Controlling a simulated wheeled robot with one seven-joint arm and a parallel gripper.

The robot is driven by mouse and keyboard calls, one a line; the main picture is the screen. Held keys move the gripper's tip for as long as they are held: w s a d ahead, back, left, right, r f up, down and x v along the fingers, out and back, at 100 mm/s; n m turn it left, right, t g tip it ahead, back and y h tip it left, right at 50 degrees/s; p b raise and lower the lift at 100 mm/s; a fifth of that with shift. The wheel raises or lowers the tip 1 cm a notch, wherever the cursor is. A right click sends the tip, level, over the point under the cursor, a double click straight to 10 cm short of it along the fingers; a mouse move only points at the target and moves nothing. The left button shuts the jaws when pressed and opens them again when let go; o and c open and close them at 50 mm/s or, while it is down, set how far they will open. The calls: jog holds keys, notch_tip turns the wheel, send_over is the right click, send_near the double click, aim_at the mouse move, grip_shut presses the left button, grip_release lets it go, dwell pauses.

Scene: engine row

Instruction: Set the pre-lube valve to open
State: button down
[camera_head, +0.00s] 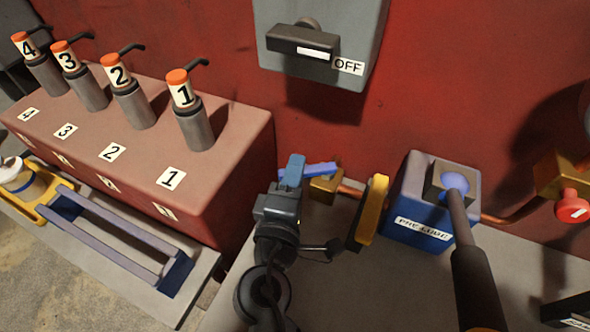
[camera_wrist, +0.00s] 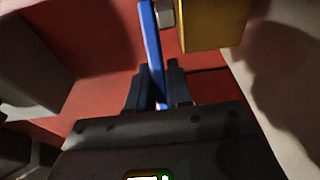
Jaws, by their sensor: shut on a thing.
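The pre-lube valve shows as a brass body (camera_head: 326,188) with a blue lever (camera_head: 322,169), low by the red wall and left of the blue box marked PRE-LUBE (camera_head: 423,232). The lever reaches left from above the body, nearly level in the head view. My gripper (camera_head: 294,170) is at the lever's left end. In the wrist view the blue lever (camera_wrist: 151,42) runs down between the two dark fingertips of my gripper (camera_wrist: 157,80), which are shut on it. The brass body (camera_wrist: 215,22) is at the upper right there, apart from the fingers. The lever's gripped end is partly hidden.
A yellow piece (camera_head: 369,212) stands just right of the valve. A black pump handle (camera_head: 474,270) rises from the PRE-LUBE box. A grey switch box (camera_head: 325,30) marked OFF hangs above. A red block (camera_head: 90,130) with several numbered pumps stands left.

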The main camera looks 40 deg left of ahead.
jog(key=shift+s+d+n+g+y+p, duration=0.2)
jog(key=shift+d+n+g+y+p, duration=0.25)
jog(key=shift+n+g+y+p, duration=0.5)
jog(key=shift+s+d+n+y, duration=0.2)
jog(key=shift+n+y, duration=0.15)
jog(key=shift+y, duration=0.4)
jog(key=c, duration=1.1)
grip_release()
jog(key=shift+s, duration=0.1)
jog(key=shift+b+v, duration=0.45)
jog(key=shift+v, duration=3.35)
